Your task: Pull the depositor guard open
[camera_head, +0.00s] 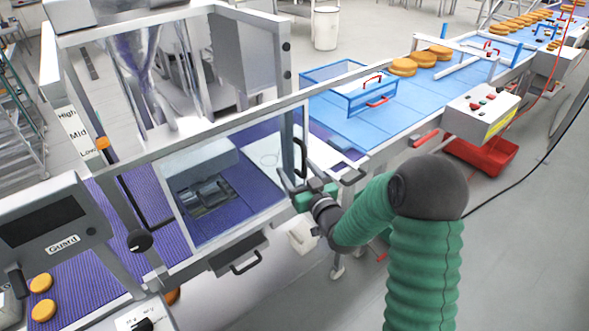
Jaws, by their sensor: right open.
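The depositor guard (171,208) is a clear panel in a pale frame on the front of the depositor machine. It appears closed, covering the purple belt and a dark metal part. A black upright handle (301,158) is at the guard's right edge. My right gripper (300,179) is open, its dark fingers close beside the lower part of this handle. I cannot tell whether the fingers touch it or go around it. My green-sleeved right arm comes in from the lower right. My left gripper is out of view.
A blue conveyor (370,130) with round orange-brown cakes runs to the upper right. A control box (480,112) and red bin (480,152) stand beside it. A screen panel labelled Guard (48,222) is at left. Grey floor (530,260) is clear at lower right.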

